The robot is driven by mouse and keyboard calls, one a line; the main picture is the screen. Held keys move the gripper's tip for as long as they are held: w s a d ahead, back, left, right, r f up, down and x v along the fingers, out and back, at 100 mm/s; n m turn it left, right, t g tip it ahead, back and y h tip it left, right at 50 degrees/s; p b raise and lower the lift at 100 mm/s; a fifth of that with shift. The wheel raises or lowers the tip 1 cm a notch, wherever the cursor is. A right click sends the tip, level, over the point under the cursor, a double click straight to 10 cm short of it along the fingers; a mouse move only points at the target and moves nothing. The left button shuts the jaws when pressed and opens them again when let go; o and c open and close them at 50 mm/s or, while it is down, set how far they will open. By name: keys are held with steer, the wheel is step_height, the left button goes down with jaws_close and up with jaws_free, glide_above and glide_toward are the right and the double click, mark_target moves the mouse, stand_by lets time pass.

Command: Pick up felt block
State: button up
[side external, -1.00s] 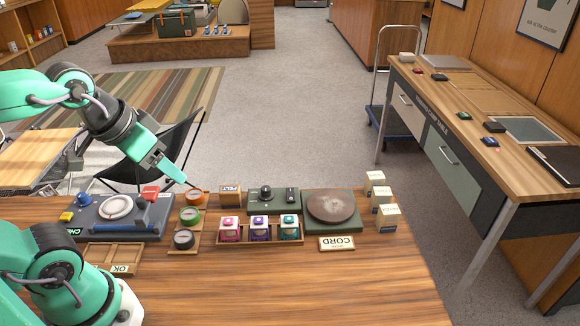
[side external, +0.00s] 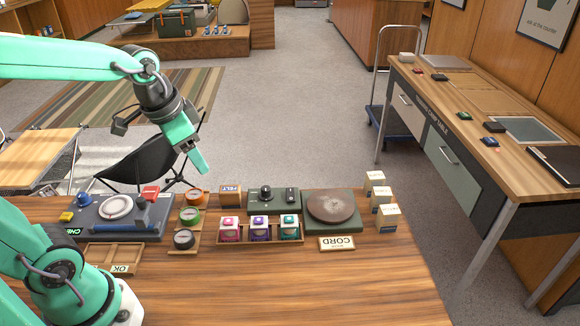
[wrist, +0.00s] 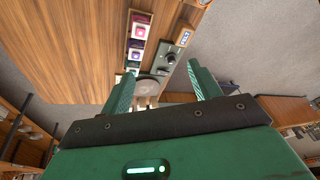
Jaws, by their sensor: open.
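The felt block (side external: 230,195) is a small brown wooden block with a dark label reading FELT. It stands near the far edge of the wooden counter (side external: 300,285), between the orange-faced roll and a dark green tray. In the wrist view the felt block (wrist: 184,38) shows near the top, beyond the right finger. My gripper (side external: 203,165) is in the air, above and to the left of the felt block in the side view. In the wrist view my gripper (wrist: 160,72) has its fingers spread, with nothing held between them.
The counter's front is clear.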

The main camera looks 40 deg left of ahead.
steer(key=w+a+f+m+g, duration=0.2)
steer(key=w+a+f+m, duration=0.1)
steer(key=w+f, duration=0.35)
steer(key=m+g, duration=0.2)
steer(key=m, duration=0.1)
glide_above(230, 189)
step_height(230, 189, down, 8)
steer(key=shift+w+a+r, duration=0.1)
steer(key=shift+f, duration=4.1)
steer(key=c, duration=1.1)
